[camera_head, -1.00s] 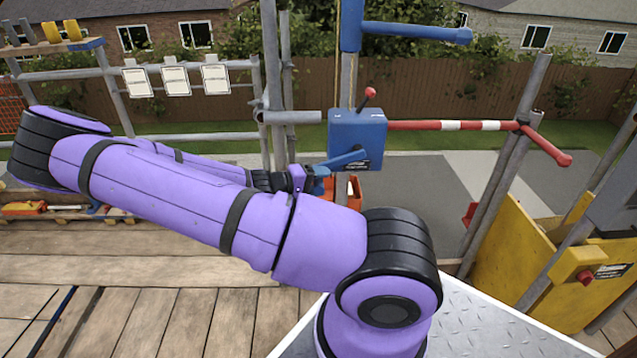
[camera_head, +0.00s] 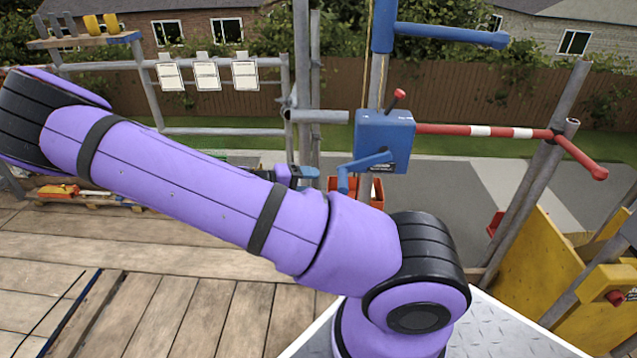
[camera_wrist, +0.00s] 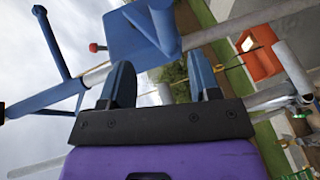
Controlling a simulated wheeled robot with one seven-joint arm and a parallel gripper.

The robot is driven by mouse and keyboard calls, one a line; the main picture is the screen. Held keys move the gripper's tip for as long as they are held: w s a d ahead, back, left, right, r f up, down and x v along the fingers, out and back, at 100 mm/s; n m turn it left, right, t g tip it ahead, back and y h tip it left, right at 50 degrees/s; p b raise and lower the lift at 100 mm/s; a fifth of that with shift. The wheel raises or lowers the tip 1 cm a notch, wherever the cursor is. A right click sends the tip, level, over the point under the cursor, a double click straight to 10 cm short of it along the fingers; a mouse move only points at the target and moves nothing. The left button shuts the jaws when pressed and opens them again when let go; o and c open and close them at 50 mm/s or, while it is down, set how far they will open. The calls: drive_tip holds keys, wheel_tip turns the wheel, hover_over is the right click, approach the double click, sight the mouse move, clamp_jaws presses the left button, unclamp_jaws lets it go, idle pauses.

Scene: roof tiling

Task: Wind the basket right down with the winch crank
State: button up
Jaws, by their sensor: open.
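The winch is a blue box (camera_head: 384,140) on an upright pole, with a red-knobbed lever (camera_head: 398,96) on top. Its blue crank (camera_head: 365,162) reaches left from the box, with its grip end hanging down. My gripper (camera_head: 308,174) is left of that grip end and apart from it, partly hidden behind my arm. In the wrist view my gripper (camera_wrist: 162,72) is open with nothing between its fingers; the winch box (camera_wrist: 128,38) and crank (camera_wrist: 165,25) are beyond the tips. An orange-red container (camera_head: 377,192), perhaps the basket, shows low behind the winch, partly hidden by my arm.
A red-and-white bar (camera_head: 480,130) runs right from the winch. A blue arm (camera_head: 450,35) extends above it. Scaffold poles (camera_head: 302,80) stand just left of the winch. Yellow panels (camera_head: 535,255) are at the right. The plank deck (camera_head: 190,310) is mostly clear at lower left.

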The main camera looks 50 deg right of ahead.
sight(344, 184)
drive_tip(key=shift+a, duration=0.1)
idle(0.3)
drive_tip(key=shift+f, duration=0.6)
drive_tip(key=x, duration=1)
drive_tip(key=shift+s+d+r, duration=0.15)
drive_tip(key=shift+d, duration=0.25)
drive_tip(key=shift+c, duration=0.2)
clamp_jaws()
